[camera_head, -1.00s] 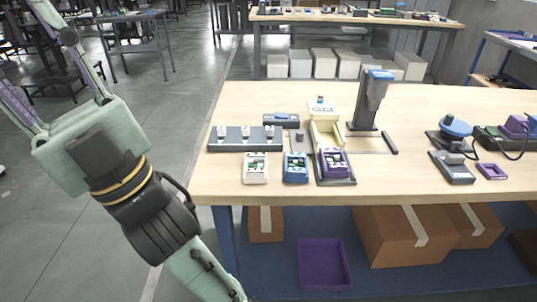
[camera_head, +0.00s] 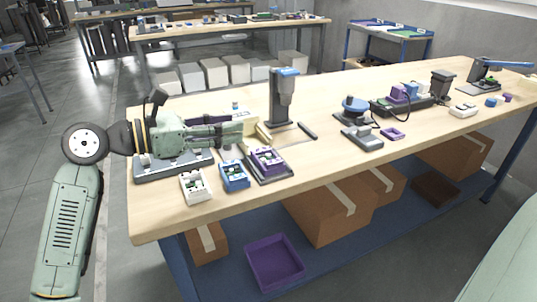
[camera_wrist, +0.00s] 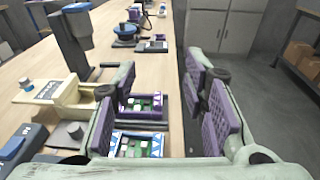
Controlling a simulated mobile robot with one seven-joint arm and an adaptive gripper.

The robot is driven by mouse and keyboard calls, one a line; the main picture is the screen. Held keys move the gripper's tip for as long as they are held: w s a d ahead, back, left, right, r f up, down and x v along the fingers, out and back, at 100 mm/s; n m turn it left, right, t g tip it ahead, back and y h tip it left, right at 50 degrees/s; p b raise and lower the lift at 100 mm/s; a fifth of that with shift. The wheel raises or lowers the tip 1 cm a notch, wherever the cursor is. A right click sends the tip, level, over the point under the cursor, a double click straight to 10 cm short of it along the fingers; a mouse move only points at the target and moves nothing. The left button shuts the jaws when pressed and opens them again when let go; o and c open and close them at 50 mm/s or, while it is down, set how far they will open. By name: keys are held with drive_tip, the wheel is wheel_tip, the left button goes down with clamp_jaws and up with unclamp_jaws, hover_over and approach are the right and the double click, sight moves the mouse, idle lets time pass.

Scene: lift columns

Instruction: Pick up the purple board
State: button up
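The purple board (camera_head: 267,160), a small purple-framed piece with green circuitry, lies in a dark fixture (camera_head: 272,178) near the table's front edge. In the wrist view the purple board (camera_wrist: 150,104) shows between the fingers' lines, partly hidden by the left finger. My gripper (camera_head: 242,132) reaches in from the left above the table, behind and left of the purple board. In the wrist view my gripper (camera_wrist: 164,85) is open, its purple pads wide apart, with nothing between them.
A blue board (camera_head: 235,176) and a white board (camera_head: 195,186) stand left of the purple one. A press column (camera_head: 283,98) rises behind it. A cream fixture and a dark rack lie close to my gripper. Bare table lies at the front right.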

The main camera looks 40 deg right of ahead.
sight(272, 161)
drive_tip(key=f+y, duration=0.1)
drive_tip(key=f, duration=0.1)
drive_tip(key=f+y, duration=0.1)
drive_tip(key=f, duration=0.2)
drive_tip(key=w+d+f, duration=0.1)
drive_tip(key=f, duration=0.1)
drive_tip(key=shift+w+d+f+y, duration=0.1)
drive_tip(key=shift+f+y, duration=0.05)
drive_tip(key=shift+y, duration=0.25)
drive_tip(key=p+x, duration=0.1)
drive_tip(key=x, duration=0.4)
drive_tip(key=shift+f+p, duration=0.35)
drive_tip(key=shift+f, duration=0.1)
drive_tip(key=p+x, duration=0.3)
drive_tip(key=x, duration=0.2)
drive_tip(key=shift+s+f, duration=0.25)
drive_tip(key=shift+d+f, duration=0.2)
drive_tip(key=shift+d, duration=0.05)
drive_tip(key=shift+c, duration=0.2)
clamp_jaws()
